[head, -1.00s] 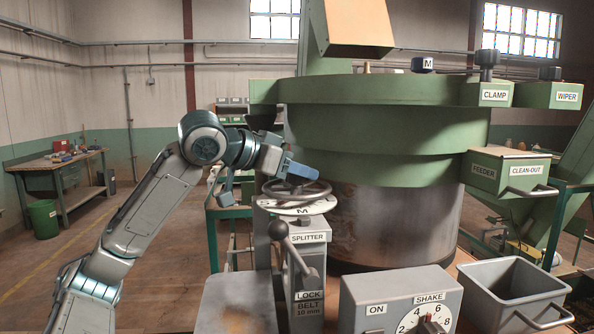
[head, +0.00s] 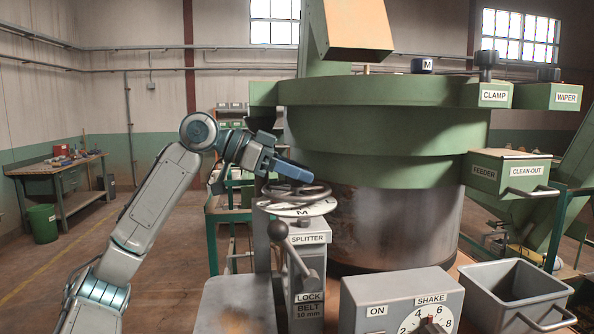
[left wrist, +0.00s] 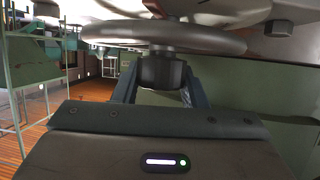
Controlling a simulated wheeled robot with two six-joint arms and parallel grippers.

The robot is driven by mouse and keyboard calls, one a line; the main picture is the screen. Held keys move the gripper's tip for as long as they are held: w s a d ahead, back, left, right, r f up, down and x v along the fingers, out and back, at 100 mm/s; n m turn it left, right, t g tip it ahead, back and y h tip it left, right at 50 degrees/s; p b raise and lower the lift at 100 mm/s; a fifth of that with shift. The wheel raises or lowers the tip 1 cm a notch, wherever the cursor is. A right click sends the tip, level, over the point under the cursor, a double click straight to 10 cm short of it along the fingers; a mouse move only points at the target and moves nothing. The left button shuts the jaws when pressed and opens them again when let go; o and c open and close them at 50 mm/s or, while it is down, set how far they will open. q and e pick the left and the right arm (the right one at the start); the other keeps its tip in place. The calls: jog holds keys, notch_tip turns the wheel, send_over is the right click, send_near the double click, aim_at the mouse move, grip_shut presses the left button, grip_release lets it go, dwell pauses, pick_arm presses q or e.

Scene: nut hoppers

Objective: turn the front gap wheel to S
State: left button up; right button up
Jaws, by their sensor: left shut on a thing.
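The front gap wheel (head: 268,191) is a dark handwheel lying flat above a white dial plate (head: 285,210). The letter M on the plate faces me; I see no S. The wheel stands on the grey post labelled SPLITTER. My left gripper (head: 309,176) reaches over the wheel from the left, at its far side. In the left wrist view, the wheel's grey rim (left wrist: 215,40) crosses the top, and my left fingers (left wrist: 160,88) are shut around a dark knob (left wrist: 160,70) at the rim. The fingertips are partly hidden by the knob. My right gripper is not in view.
The large green and steel hopper drum (head: 385,130) stands close to the right of the wheel. A SHAKE control box (head: 400,305) and an open grey bin (head: 515,290) stand lower right.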

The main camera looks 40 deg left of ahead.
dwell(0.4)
pick_arm(q)
jog(key=o, duration=0.9)
jog(key=shift+o, duration=0.3)
jog(key=shift+s, duration=0.1)
